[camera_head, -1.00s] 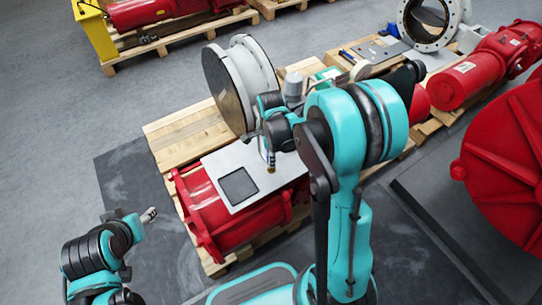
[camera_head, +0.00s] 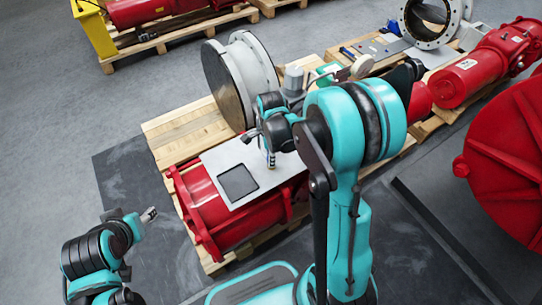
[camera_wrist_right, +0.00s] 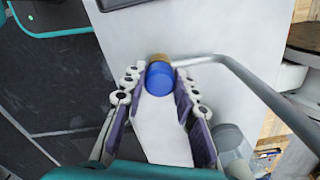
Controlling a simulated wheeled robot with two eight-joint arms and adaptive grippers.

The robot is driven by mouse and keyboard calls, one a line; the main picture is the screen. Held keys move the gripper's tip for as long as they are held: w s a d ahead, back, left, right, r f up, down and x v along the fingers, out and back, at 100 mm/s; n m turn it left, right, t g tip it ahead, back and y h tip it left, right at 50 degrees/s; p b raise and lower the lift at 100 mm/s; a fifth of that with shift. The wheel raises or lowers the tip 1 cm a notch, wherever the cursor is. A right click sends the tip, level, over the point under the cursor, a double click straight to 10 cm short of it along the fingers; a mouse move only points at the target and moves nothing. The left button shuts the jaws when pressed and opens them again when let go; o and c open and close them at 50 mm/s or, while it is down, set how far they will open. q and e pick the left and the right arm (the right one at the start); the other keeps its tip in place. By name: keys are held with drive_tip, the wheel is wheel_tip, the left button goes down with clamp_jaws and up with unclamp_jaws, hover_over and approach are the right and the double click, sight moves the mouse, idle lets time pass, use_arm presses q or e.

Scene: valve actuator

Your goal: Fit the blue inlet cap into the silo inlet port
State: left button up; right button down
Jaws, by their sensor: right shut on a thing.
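The blue inlet cap (camera_wrist_right: 160,78) is between the fingertips of my right gripper (camera_wrist_right: 159,82) in the right wrist view. A brass-coloured ring (camera_wrist_right: 158,58) shows at the cap's far end; I cannot tell whether it belongs to the cap or to the port. In the head view my right gripper (camera_head: 269,152) points down over the pale plate (camera_head: 215,165) on the red actuator (camera_head: 205,200). The silo inlet port cannot be made out clearly. My left gripper (camera_head: 148,215) is at lower left, away from the actuator; its fingers are too small to read.
The pale plate has a dark square (camera_head: 238,182). A large flanged disc (camera_head: 228,85) stands behind it on the wooden pallet (camera_head: 185,130). A grey tube (camera_wrist_right: 265,90) runs beside my right gripper in the wrist view. Clear floor lies at left.

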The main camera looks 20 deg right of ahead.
drive_tip(key=c, duration=1.1)
unclamp_jaws()
wheel_tip(320, 180, up, 12)
drive_tip(key=shift+f, duration=0.1)
drive_tip(key=s+a+r+n+t, duration=0.1)
drive_tip(key=s+n+t, duration=0.1)
drive_tip(key=s+n, duration=0.2)
drive_tip(key=s+a+r+n+t, duration=0.1)
drive_tip(key=s+n, duration=0.3)
drive_tip(key=n, duration=0.6)
drive_tip(key=s+a+r+n+t, duration=0.1)
drive_tip(key=s+a+n+t, duration=0.2)
drive_tip(key=n, duration=0.4)
drive_tip(key=shift+s+r+t, duration=0.25)
drive_tip(key=shift+s+t, duration=0.25)
drive_tip(key=shift+s, duration=0.25)
